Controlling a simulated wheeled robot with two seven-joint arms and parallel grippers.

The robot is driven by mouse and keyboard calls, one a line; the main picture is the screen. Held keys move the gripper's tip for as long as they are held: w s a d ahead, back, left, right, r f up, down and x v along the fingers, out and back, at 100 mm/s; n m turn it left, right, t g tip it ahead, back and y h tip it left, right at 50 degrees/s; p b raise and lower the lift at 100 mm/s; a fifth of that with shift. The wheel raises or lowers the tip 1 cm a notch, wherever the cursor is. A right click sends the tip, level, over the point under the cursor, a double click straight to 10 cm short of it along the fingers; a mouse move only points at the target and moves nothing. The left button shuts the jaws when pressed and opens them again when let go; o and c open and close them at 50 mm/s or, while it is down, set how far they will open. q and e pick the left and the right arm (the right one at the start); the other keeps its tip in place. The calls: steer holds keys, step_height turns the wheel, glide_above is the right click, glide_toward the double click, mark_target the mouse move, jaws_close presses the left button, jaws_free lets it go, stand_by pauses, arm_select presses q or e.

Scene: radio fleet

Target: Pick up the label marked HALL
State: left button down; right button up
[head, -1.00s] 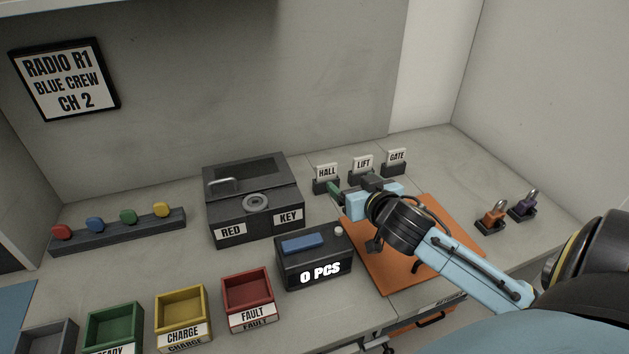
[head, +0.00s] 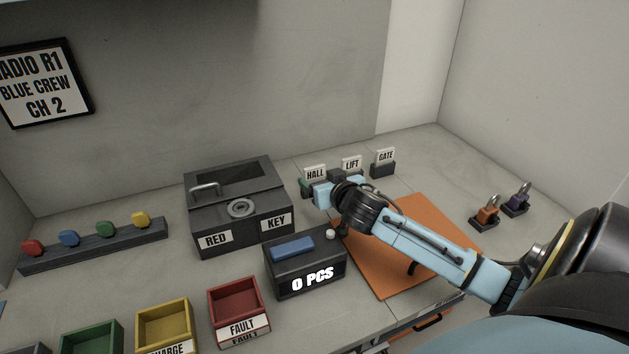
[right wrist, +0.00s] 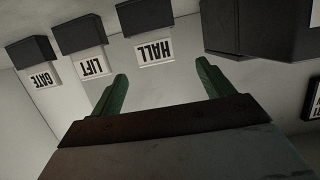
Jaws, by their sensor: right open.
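The HALL label (head: 315,173) is a white card with dark lettering in a dark holder, left of the LIFT label (head: 351,163) and the GATE label (head: 385,156) at the back of the bench. My right gripper (head: 307,187) is at the HALL holder in the head view and partly covers it. In the right wrist view the HALL label (right wrist: 154,51) appears upside down, ahead of and between the open green fingers of my right gripper (right wrist: 161,78). The fingers are apart from the card, with nothing between them. My left gripper is not in view.
A dark box marked RED KEY (head: 240,215) stands just left of the labels. A box reading 0 PCS (head: 305,265) stands in front, beside an orange mat (head: 390,270). Padlocks (head: 487,213) stand to the right. Coloured bins (head: 238,300) line the front.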

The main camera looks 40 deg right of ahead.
mark_target(315, 170)
steer(key=x, duration=0.5)
steer(key=shift+d, duration=0.3)
steer(key=shift+s, duration=0.1)
steer(key=c, duration=1.1)
